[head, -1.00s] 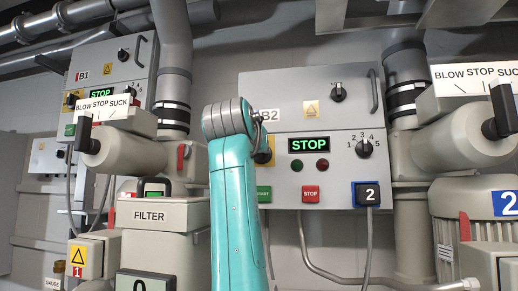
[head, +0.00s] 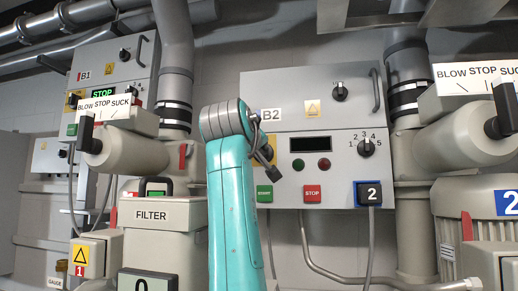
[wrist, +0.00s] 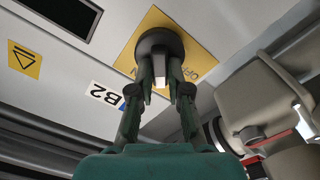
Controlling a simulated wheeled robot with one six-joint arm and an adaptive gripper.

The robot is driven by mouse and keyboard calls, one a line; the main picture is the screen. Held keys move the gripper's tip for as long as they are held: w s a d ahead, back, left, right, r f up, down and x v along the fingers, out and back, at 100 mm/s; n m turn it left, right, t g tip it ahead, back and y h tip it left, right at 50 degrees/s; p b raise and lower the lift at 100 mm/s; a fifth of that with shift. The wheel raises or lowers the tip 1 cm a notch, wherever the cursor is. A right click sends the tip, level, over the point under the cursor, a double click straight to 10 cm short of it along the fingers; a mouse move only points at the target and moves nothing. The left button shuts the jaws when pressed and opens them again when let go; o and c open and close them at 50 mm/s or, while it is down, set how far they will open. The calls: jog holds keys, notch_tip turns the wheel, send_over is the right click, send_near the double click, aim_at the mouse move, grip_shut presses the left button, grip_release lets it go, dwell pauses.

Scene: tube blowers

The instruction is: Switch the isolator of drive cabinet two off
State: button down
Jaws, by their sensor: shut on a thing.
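Drive cabinet two is the grey cabinet (head: 345,95) marked B2 (head: 273,114) in the head view. Its isolator is a round black knob (wrist: 160,40) on a yellow plate (wrist: 203,57) in the wrist view. My gripper (wrist: 160,75) is shut on the isolator's grip, its two fingers on either side. The lettering on the plate is partly covered, so I cannot read the knob's position. In the head view, my arm and gripper (head: 263,150) hide most of the isolator. The cabinet's display (head: 311,144) is dark.
A green START button (head: 264,193), a red STOP button (head: 312,193) and a selector knob (head: 366,147) sit on the same door. Cabinet B1 (head: 112,75) stands at the left, its display lit. A grey valve body (wrist: 270,100) is close by in the wrist view.

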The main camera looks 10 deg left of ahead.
jog(key=shift+a+f+n, duration=0.1)
jog(key=shift+f+n, duration=0.05)
jog(key=shift+n, duration=1.5)
jog(key=shift+a+f+n, duration=0.1)
jog(key=shift+f+n, duration=0.05)
jog(key=shift+n, duration=1.55)
jog(key=shift+a+f+n, duration=0.1)
jog(key=shift+f+n, duration=0.05)
jog(key=shift+n, duration=1.5)
jog(key=c, duration=1.1)
grip_release()
jog(key=shift+d, duration=0.1)
jog(key=shift+s, duration=0.1)
jog(key=s, duration=1.1)
jog(key=shift+s+a, duration=0.25)
jog(key=shift+s, duration=0.15)
